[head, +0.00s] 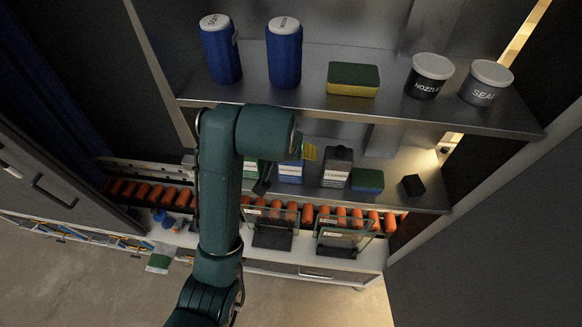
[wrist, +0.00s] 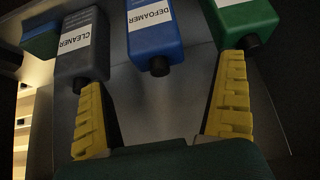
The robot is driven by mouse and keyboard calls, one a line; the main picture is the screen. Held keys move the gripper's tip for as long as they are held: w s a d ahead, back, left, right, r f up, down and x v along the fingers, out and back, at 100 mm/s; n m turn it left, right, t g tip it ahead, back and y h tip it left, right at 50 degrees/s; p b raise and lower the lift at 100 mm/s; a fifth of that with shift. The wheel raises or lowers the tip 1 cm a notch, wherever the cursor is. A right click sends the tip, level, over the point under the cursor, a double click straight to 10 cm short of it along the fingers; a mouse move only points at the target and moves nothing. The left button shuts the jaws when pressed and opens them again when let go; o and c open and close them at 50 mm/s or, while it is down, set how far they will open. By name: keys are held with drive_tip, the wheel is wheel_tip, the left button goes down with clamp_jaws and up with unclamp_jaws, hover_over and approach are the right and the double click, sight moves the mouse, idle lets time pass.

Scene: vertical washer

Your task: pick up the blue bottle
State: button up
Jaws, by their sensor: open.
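The blue bottle (head: 291,172), labelled DEFOAMER, stands on the lower shelf in the head view, partly hidden by my arm. In the wrist view the blue bottle (wrist: 155,35) appears cap-down at the top, between the two fingers' directions. My gripper (wrist: 164,72) is open and empty, its yellow fingers spread wide. The blue bottle's cap lies just beyond the fingertips, and no finger touches the bottle. In the head view my gripper is mostly hidden behind my arm at the lower shelf.
A grey CLEANER bottle (wrist: 83,45) and a green bottle (wrist: 240,22) flank the blue one closely. A blue-green sponge (head: 367,180) and black block (head: 413,185) sit to the right. The upper shelf (head: 375,105) overhangs, holding two blue canisters, a sponge and two jars.

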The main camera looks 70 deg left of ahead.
drive_tip(key=p+x, duration=0.3)
drive_tip(key=x, duration=0.7)
drive_tip(key=shift+w, duration=0.4)
drive_tip(key=shift+r, duration=0.1)
drive_tip(key=c, duration=1.1)
drive_tip(key=shift+r, duration=0.15)
drive_tip(key=shift+c, duration=0.2)
drive_tip(key=shift+r, duration=0.1)
